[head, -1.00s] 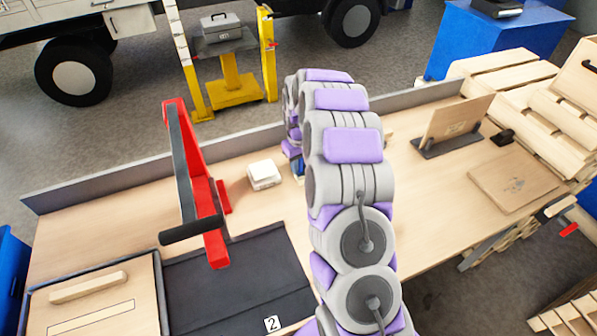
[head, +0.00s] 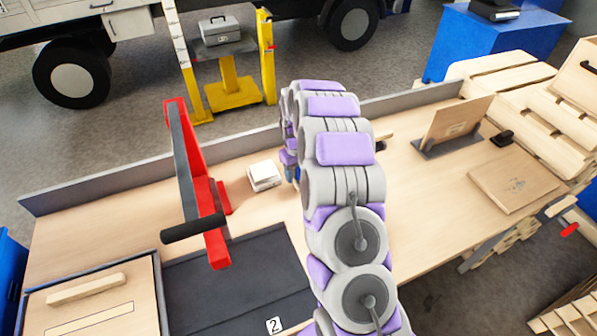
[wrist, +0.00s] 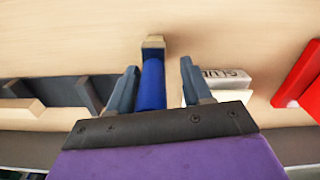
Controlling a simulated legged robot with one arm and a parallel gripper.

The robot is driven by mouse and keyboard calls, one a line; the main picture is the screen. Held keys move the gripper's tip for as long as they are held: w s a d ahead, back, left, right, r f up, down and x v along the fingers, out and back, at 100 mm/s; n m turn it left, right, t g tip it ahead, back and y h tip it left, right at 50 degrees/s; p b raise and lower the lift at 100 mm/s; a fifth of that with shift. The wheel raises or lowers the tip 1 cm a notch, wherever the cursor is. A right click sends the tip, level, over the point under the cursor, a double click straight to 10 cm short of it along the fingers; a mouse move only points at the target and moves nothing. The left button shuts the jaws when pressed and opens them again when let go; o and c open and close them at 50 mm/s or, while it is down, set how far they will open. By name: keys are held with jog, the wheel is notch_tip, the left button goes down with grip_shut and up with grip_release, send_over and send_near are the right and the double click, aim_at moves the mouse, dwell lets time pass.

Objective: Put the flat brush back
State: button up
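In the wrist view, my gripper (wrist: 160,82) points down at the wooden bench top with its two grey fingers apart. A blue thing with a tan and dark end (wrist: 152,78) shows between the fingers, with a gap on each side. It may be the flat brush, but I cannot tell for sure. In the head view, my arm hides most of the gripper and this blue thing. A dark grey holder with slots (wrist: 85,92) is left of the gripper in the wrist view, with a pale wooden piece beside it.
A white block (head: 264,176), lettered in the wrist view (wrist: 228,80), stands close beside the gripper. A red press with a black handle (head: 205,200) rises to its left. A grey ledge (head: 120,183) runs along the bench's back edge.

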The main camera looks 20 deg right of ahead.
jog(key=shift+a, duration=0.35)
